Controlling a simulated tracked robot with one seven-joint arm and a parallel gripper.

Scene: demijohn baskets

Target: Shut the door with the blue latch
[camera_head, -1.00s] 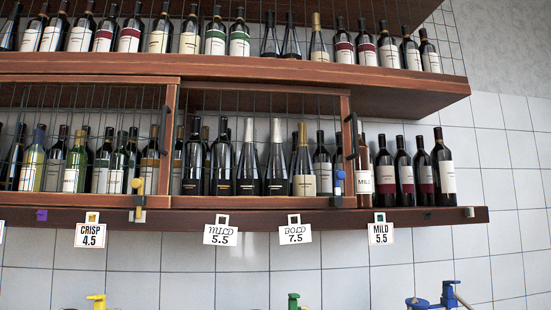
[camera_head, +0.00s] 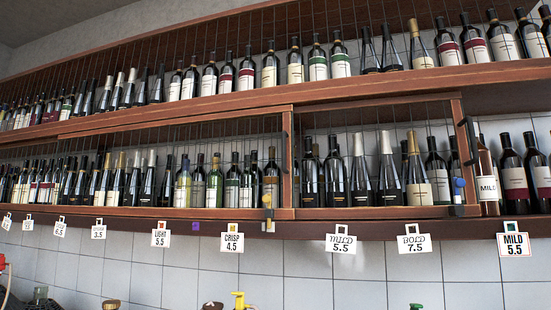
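A dark upright handle (camera_head: 471,140) is beside that post. Bottles show behind the mesh. I cannot tell from this angle how far the door stands open. My gripper is not in view.
Bottles (camera_head: 511,175) stand unscreened right of the blue-latch door. Price tags (camera_head: 342,243) hang along the lower shelf edge (camera_head: 385,229). A full upper shelf (camera_head: 225,104) runs above. Yellow (camera_head: 238,300) and green (camera_head: 415,306) tops show at the bottom edge. Tiled wall lies bare between.

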